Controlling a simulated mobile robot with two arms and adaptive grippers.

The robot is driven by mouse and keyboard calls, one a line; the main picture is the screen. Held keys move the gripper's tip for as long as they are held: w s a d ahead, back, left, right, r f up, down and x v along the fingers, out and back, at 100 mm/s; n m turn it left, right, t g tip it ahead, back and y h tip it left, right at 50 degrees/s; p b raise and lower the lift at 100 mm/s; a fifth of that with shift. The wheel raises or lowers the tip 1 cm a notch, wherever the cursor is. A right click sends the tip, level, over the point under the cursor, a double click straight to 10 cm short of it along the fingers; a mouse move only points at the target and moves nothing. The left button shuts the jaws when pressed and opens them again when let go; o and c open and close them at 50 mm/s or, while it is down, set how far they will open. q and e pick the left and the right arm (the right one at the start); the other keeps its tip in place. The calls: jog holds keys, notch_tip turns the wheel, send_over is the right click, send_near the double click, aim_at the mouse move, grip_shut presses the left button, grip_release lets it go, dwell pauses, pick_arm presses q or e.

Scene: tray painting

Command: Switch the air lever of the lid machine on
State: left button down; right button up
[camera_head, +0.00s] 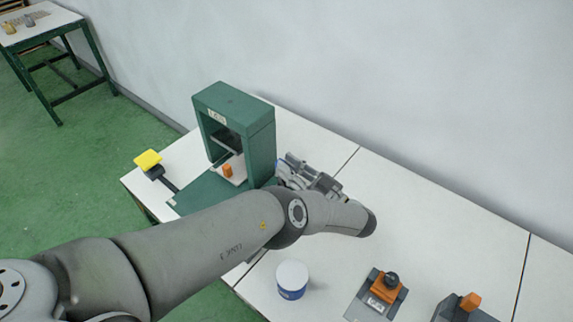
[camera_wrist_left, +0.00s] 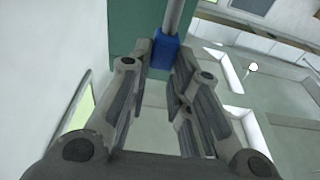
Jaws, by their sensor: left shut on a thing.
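The lid machine (camera_head: 262,140) is a green frame on the white table, with an orange part (camera_head: 228,170) inside its opening. In the left wrist view, the air lever (camera_wrist_left: 165,50) has a blue handle on a grey rod beside the machine's green side (camera_wrist_left: 128,40). My left gripper (camera_head: 282,172) is at the right side of the machine. The left wrist view shows its fingertips (camera_wrist_left: 164,66) shut around the blue handle. The head view mostly hides the lever behind the gripper. My right gripper is not in view.
A white and blue tin (camera_head: 292,279) stands in front of my arm. Two grey and orange devices, one (camera_head: 380,293) nearer and one (camera_head: 463,308) at the right, stand on the table. A wall runs behind.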

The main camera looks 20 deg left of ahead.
pick_arm(q)
jog(key=shift+s+d+f, duration=0.15)
jog(key=shift+d+f, duration=0.1)
dwell(0.4)
jog(key=c, duration=1.3)
grip_release()
jog(key=shift+r, duration=0.1)
jog(key=shift+w+a+r, duration=0.1)
jog(key=shift+w+a, duration=0.05)
jog(key=shift+w, duration=0.15)
